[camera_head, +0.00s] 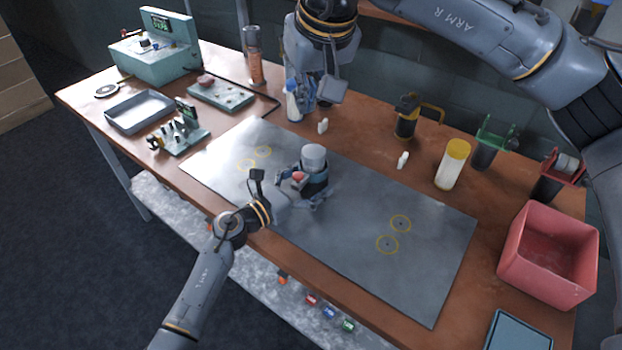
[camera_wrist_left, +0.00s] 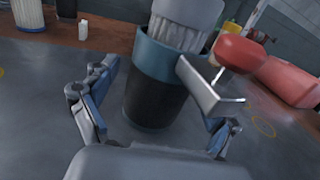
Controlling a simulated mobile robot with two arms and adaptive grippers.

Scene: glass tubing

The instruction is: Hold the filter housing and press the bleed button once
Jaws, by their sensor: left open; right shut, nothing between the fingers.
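The filter housing (camera_head: 317,181) stands upright on the grey mat, with a pale ribbed cap and a dark body with a blue-grey collar. It also shows close up in the left wrist view (camera_wrist_left: 155,100). The red bleed button (camera_head: 298,176) sits on a metal bracket at its side; in the left wrist view the button (camera_wrist_left: 238,54) is right of the cap. My left gripper (camera_head: 303,191) is open low at the housing, its fingers (camera_wrist_left: 158,88) on either side of the body; contact is unclear.
The grey mat (camera_head: 350,235) has yellow ring marks and free room on both sides. A grey tray (camera_head: 139,111) and a teal instrument (camera_head: 155,62) are at the left.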

